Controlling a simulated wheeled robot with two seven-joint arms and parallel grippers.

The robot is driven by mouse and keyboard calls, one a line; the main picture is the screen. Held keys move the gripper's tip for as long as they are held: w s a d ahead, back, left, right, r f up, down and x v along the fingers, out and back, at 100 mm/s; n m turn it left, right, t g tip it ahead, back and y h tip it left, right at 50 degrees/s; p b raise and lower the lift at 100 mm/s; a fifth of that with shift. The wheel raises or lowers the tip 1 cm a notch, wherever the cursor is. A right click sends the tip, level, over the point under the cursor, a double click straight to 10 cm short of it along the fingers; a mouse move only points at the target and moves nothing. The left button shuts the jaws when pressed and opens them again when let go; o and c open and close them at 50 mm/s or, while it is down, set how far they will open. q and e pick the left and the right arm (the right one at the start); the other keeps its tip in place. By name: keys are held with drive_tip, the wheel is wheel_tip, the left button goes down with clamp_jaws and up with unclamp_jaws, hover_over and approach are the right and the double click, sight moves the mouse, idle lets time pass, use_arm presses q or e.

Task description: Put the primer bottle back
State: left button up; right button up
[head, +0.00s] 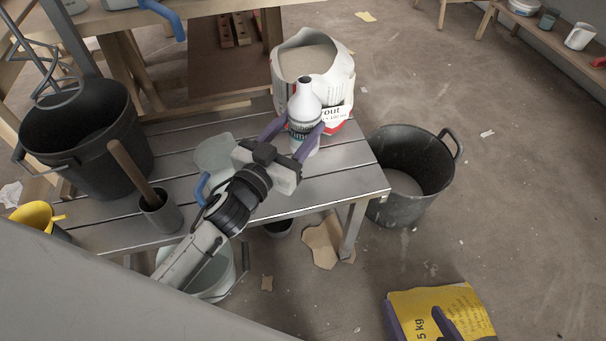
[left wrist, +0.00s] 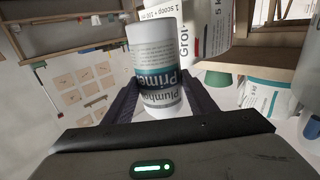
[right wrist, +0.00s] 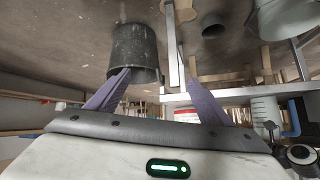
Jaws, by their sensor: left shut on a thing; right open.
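The primer bottle (head: 304,107) is white with a dark cap and a grey-teal label. It is upright at the right end of the slatted metal bench (head: 340,185), in front of the open grout bag. My left gripper (head: 293,136) is shut on it, one finger on each side. In the left wrist view the bottle (left wrist: 158,60) sits between both fingers (left wrist: 160,98). I cannot tell whether its base touches the bench. My right gripper (head: 420,322) is open and empty at the bottom right of the head view; its spread fingers also show in the right wrist view (right wrist: 157,92).
The open grout bag (head: 335,75) is close behind the bottle. A clear jug (head: 214,155), a grey cup with a wooden handle (head: 160,215) and a black bucket (head: 80,130) stand left. A black tub (head: 405,210) stands right of the bench. A yellow bag (head: 465,300) is near my right gripper.

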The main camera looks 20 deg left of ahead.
sight(297, 146)
use_arm(q)
wheel_tip(297, 146, down, 5)
drive_tip(key=shift+b, duration=1.05)
drive_tip(key=shift+f, duration=0.25)
drive_tip(key=shift+f+b, duration=1.1)
drive_tip(key=shift+f, duration=0.65)
use_arm(e)
drive_tip(key=shift+w+a+f+n+g+y, duration=0.2)
drive_tip(key=shift+w+a+f+g, duration=0.1)
drive_tip(key=shift+a+f, duration=0.4)
drive_tip(key=shift+w+a+f+n+g+y, duration=0.2)
drive_tip(key=shift+w+a+f+g, duration=0.15)
drive_tip(key=shift+f, duration=0.5)
drive_tip(key=shift+s, duration=0.1)
use_arm(q)
drive_tip(key=shift+f, duration=0.2)
drive_tip(key=o, duration=1.4)
drive_tip(key=shift+o, duration=0.2)
use_arm(e)
drive_tip(key=shift+a+f, duration=0.1)
